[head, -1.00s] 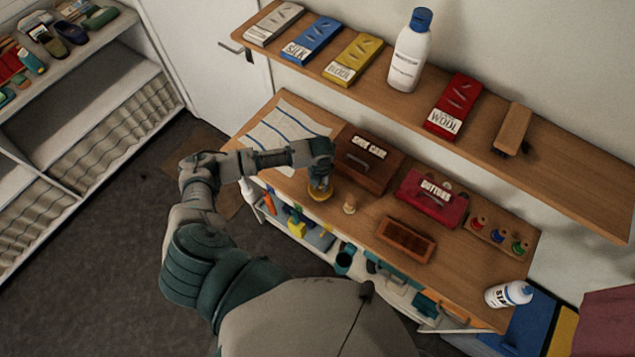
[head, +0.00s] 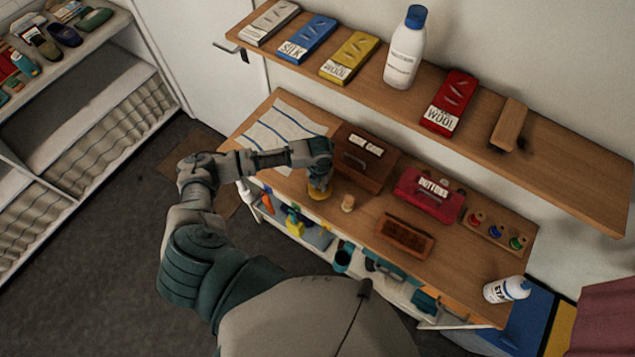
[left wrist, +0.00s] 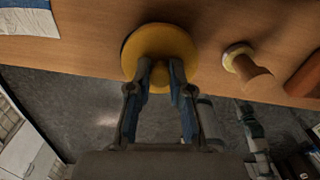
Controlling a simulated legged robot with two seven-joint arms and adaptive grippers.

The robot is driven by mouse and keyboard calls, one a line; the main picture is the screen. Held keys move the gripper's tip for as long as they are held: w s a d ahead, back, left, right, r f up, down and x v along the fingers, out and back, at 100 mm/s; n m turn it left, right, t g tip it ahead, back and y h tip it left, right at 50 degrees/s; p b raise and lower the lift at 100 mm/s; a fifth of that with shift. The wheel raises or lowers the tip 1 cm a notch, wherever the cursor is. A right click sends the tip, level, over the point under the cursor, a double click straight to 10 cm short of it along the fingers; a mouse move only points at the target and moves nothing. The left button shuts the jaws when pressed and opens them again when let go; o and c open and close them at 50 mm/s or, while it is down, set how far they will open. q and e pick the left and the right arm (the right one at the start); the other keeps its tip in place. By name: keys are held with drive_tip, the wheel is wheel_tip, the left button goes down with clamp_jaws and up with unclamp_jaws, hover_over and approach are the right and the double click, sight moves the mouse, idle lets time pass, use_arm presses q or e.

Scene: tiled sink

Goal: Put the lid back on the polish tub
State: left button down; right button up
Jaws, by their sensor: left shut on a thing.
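A round yellow lid with a small knob (left wrist: 160,47) is in the left wrist view, at the front edge of the wooden table. It also shows in the head view (head: 320,193), below my left gripper (head: 319,184). In the left wrist view the two fingers of my left gripper (left wrist: 160,75) are closed on the lid's knob from either side. The lid looks about level. I cannot tell whether the polish tub is under the lid; the lid and gripper hide what is there. My right gripper is not in view.
A small wooden knobbed piece (head: 347,203) stands just right of the lid. A brown box (head: 364,168) is behind, a red buttons box (head: 428,194) and brown tray (head: 404,237) further right. A wall shelf (head: 465,135) overhangs the back. A striped cloth (head: 285,133) lies left.

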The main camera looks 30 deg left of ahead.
use_arm(q)
drive_tip(key=shift+a, duration=0.2)
drive_tip(key=c, duration=1.1)
unclamp_jaws()
drive_tip(key=shift+a+f, duration=0.1)
drive_tip(key=shift+a, duration=0.15)
drive_tip(key=shift+o, duration=0.9)
drive_tip(key=shift+a, duration=0.1)
drive_tip(key=o, duration=0.4)
drive_tip(key=shift+d, duration=0.35)
drive_tip(key=shift+r, duration=0.25)
drive_tip(key=shift+a+r, duration=0.15)
drive_tip(key=shift+r, duration=0.4)
drive_tip(key=shift+a+r, duration=0.15)
drive_tip(key=shift+r, duration=0.4)
drive_tip(key=shift+d+r, duration=0.1)
drive_tip(key=shift+r, duration=0.75)
drive_tip(key=shift+d+r, duration=0.1)
drive_tip(key=shift+r, duration=1.25)
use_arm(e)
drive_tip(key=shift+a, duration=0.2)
